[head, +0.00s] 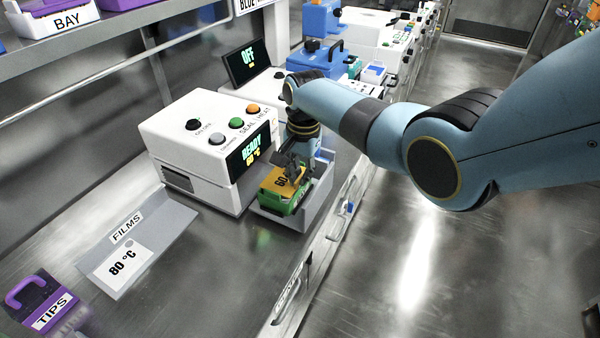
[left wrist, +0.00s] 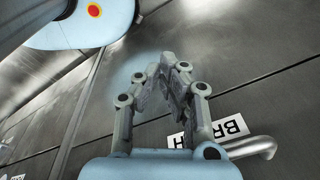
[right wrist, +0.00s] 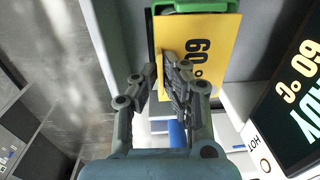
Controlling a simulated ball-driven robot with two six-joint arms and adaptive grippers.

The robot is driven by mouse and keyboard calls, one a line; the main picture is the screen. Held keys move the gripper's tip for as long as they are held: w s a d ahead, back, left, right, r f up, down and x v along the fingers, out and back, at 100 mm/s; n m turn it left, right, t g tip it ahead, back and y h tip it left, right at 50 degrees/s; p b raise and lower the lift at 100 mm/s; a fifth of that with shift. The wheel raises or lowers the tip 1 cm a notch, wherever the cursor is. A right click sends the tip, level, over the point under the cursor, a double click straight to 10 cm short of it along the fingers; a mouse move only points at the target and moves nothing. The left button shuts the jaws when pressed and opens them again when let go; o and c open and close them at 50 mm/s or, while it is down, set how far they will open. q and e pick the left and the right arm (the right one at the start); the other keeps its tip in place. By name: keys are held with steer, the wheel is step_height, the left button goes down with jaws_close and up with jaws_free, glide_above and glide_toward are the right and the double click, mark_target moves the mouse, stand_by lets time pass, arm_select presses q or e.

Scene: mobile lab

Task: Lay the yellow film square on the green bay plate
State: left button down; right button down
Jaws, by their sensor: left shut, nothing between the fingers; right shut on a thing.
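The yellow film square (head: 279,183), marked 60, is over the green bay plate (head: 302,197) in the sealer's pulled-out grey tray (head: 318,198). My right gripper (head: 293,168) is shut on the film's edge. In the right wrist view the film (right wrist: 218,38) is wide and covers most of the green plate (right wrist: 190,6); I cannot tell whether the two touch. My right fingertips (right wrist: 172,62) are at its near left part. My left gripper (left wrist: 170,72) is shut and empty in the left wrist view, and is out of the head view.
The white sealer (head: 205,135) stands beside the tray, its screen (head: 249,150) reading READY. A grey FILMS holder (head: 150,225) with a white 80 °C film (head: 123,262) lies left. A purple TIPS box (head: 45,300) stands at front left. Bench between holder and tray is clear.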

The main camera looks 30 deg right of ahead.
steer(key=shift+f, duration=0.5)
steer(key=c, duration=1.4)
jaws_free()
steer(key=shift+r, duration=0.1)
step_height(320, 180, up, 12)
steer(key=shift+s+d, duration=0.2)
steer(key=shift+s, duration=0.1)
